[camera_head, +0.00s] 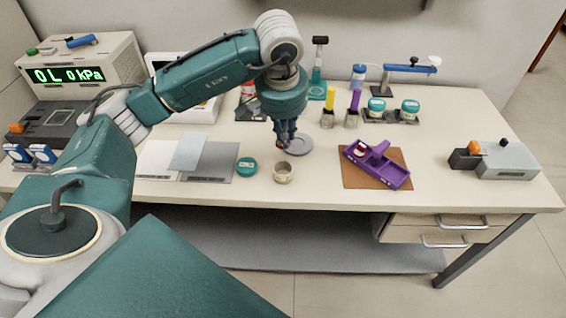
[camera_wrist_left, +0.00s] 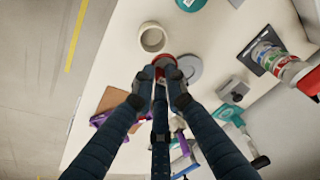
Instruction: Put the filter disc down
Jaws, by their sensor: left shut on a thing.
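My left gripper (camera_head: 283,146) is low over the bench, beside and partly in front of a flat grey round plate (camera_head: 299,146). Its fingers are closed on a small red disc-like thing, which I take to be the filter disc (camera_wrist_left: 164,62); in the head view only a reddish bit shows at the fingertips. The fingers hide part of it, and I cannot tell whether it touches the bench. The grey plate also shows beside the fingertips in the left wrist view (camera_wrist_left: 190,69). My right gripper is in neither view.
A cream ring-shaped cup (camera_head: 283,173) and a teal round piece (camera_head: 246,165) stand in front of the gripper. A purple tray (camera_head: 391,176) lies on a brown mat (camera_head: 352,181) to the right. Bottles and jars stand behind.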

